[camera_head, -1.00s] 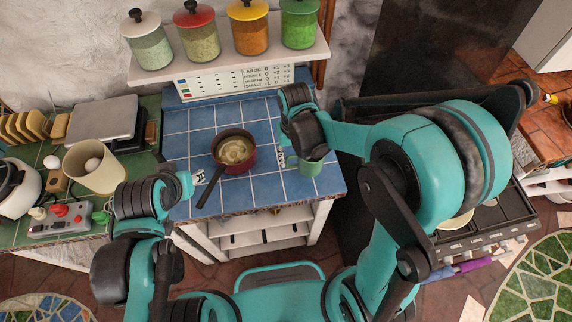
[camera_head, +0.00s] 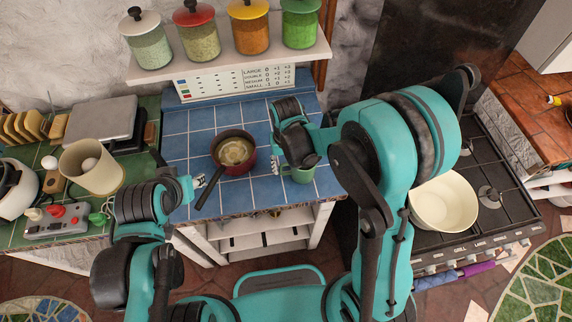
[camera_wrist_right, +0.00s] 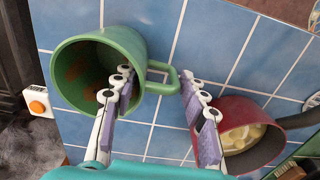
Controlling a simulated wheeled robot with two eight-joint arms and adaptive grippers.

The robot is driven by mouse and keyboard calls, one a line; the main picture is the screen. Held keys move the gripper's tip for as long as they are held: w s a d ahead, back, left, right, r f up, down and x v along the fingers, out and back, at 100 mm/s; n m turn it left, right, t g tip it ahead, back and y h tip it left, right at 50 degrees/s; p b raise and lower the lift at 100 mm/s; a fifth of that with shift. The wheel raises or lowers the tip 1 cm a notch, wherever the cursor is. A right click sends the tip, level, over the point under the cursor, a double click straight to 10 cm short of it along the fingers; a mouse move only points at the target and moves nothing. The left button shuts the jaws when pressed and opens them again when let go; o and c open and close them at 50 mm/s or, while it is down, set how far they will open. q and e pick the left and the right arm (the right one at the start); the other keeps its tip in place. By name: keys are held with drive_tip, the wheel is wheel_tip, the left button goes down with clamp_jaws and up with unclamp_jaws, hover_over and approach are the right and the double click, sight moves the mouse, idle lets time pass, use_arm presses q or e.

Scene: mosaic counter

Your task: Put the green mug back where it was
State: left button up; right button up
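The green mug (camera_head: 302,175) is at the right part of the blue-tiled counter (camera_head: 262,193), partly hidden by my right gripper (camera_head: 300,162). In the right wrist view the mug (camera_wrist_right: 70,58) opens toward the camera, its handle pointing right. There my right gripper (camera_wrist_right: 157,80) has its fingers apart. One finger overlaps the mug's mouth near the rim and the other is just past the handle, with a gap visible between them. I cannot tell whether either finger touches the mug. My left gripper (camera_head: 190,186) is near the counter's left edge; its fingers are unclear.
A dark red pan (camera_head: 248,167) with pale food stands left of the mug, its handle toward the front left. A cream bowl (camera_head: 442,203) is on the stove (camera_head: 505,215) at right. Jars stand on the shelf (camera_head: 300,53) behind. Blue tiles between pan and mug are clear.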

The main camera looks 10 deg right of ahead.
drive_tip(key=shift+o, duration=0.5)
drive_tip(key=shift+r, duration=0.1)
drive_tip(key=shift+r, duration=0.15)
wheel_tip(320, 180, up, 11)
drive_tip(key=p, duration=0.3)
drive_tip(key=s+d+r+t, duration=0.7)
drive_tip(key=s+d+r, duration=0.1)
drive_tip(key=s+d, duration=0.2)
drive_tip(key=shift+d, duration=0.2)
drive_tip(key=shift+s, duration=0.15)
